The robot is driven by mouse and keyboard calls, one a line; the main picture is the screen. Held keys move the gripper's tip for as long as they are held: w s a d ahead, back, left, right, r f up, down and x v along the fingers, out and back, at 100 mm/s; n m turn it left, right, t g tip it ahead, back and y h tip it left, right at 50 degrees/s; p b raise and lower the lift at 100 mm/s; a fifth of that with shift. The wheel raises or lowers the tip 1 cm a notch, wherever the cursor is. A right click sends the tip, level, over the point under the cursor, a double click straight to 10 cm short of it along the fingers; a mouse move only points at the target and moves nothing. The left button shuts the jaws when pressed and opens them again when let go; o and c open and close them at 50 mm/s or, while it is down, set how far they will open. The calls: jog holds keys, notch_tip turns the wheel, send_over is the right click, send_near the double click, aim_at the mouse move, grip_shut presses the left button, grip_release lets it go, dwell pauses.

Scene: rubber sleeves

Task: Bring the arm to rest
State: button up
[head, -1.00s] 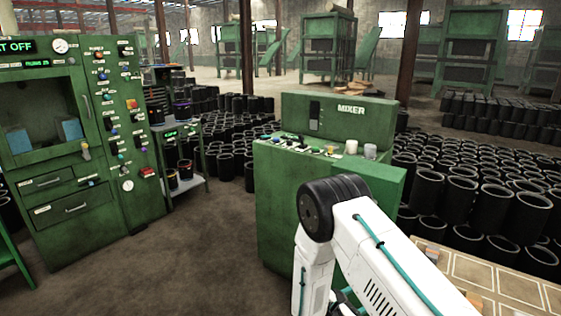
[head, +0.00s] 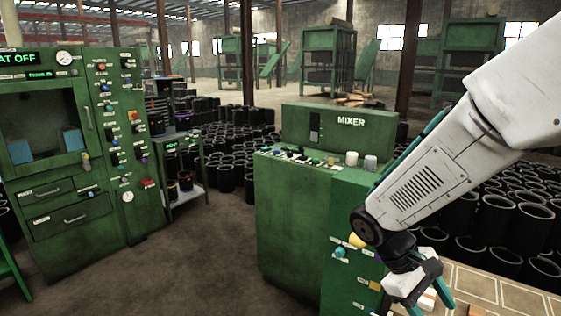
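My arm (head: 440,165) reaches in from the upper right and bends down in front of the green mixer's right side. My gripper (head: 428,308) hangs at the bottom edge of the head view, pointing down. Its two teal fingers stand apart, with their lower ends close to or past the picture edge. An orange and white block (head: 428,299) shows between or behind the fingers. It seems to lie on the tabletop, and I see no grip on it.
The green mixer (head: 300,215) stands left of my gripper, with knobs and two small cups (head: 352,158) on top. A tan marked tabletop (head: 515,299) lies at lower right. Black sleeves (head: 495,217) stand behind it. A green press cabinet (head: 75,150) is at left. Floor between is clear.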

jog(key=s+a+r+m+t+y, duration=0.2)
jog(key=s+r+m+t+y, duration=0.3)
jog(key=s+r, duration=0.7)
jog(key=shift+s+a+r+m+t+y, duration=0.15)
jog(key=shift+s+r+m+t+y, duration=0.2)
jog(key=shift+t+y, duration=0.35)
